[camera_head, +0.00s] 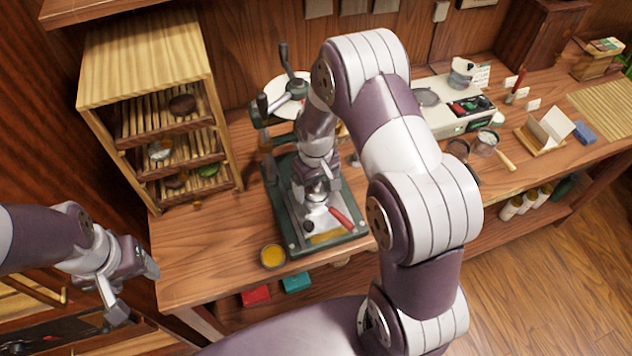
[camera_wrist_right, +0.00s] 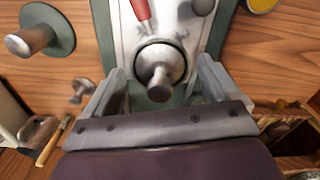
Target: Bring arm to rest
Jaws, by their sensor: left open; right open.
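My right arm arches over the table from the lower right. Its gripper (camera_head: 318,188) points down at the press (camera_head: 289,225), a green-framed device with a metal plate and a red handle (camera_head: 342,219). In the right wrist view, the right gripper (camera_wrist_right: 160,72) is open, its fingers either side of a round metal knob (camera_wrist_right: 158,84) on the press. I cannot tell whether they touch it. My left gripper (camera_head: 136,290) is open and empty, off the table's left front corner.
A wooden shelf rack (camera_head: 150,60) with dark cakes stands at the back left. A cup of yellow liquid (camera_head: 272,256) sits near the front edge. A scale (camera_head: 445,122) and a strainer with a wooden handle (camera_head: 506,160) are at right. Free air lies between the left gripper and the table.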

